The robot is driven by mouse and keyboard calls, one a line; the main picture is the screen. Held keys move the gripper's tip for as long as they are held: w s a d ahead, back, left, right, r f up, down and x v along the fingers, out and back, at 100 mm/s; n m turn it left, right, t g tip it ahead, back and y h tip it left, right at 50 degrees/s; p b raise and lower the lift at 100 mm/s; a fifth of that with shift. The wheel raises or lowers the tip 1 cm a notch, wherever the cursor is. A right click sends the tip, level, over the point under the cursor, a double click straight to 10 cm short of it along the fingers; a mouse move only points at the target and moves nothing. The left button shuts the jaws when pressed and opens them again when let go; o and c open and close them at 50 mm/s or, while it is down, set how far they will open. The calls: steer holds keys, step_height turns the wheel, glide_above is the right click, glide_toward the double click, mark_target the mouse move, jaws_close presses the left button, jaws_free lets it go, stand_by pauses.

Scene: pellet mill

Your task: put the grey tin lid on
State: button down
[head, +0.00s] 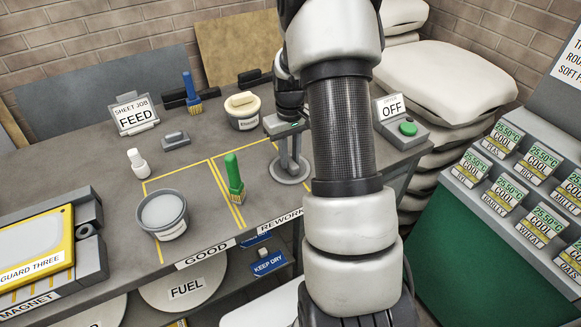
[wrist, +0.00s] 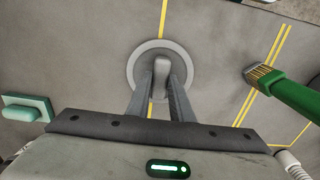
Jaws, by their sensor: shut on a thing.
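The grey tin (head: 173,232) stands open and upright inside the yellow-lined GOOD area, with pale contents visible at its top. The grey lid (head: 291,172) is a round disc with an upright grip, to the right of the tin. My gripper (wrist: 162,82) is shut on the grip of the grey lid, seen from above in the wrist view (wrist: 137,68). The fingers point down, and the lid looks level. I cannot tell whether it touches the bench. In the head view my arm covers part of the bench behind the lid.
A green brush (head: 233,178) stands between tin and lid. A cream tin with its lid (head: 243,108), a blue brush (head: 190,92), a white bottle (head: 137,163) and a grey block (head: 175,141) stand farther back. A teal block (wrist: 27,108) shows in the wrist view.

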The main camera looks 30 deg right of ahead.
mark_target(290, 160)
steer(key=shift+r, duration=0.15)
steer(key=shift+r+p, duration=1.35)
steer(key=shift+r, duration=0.55)
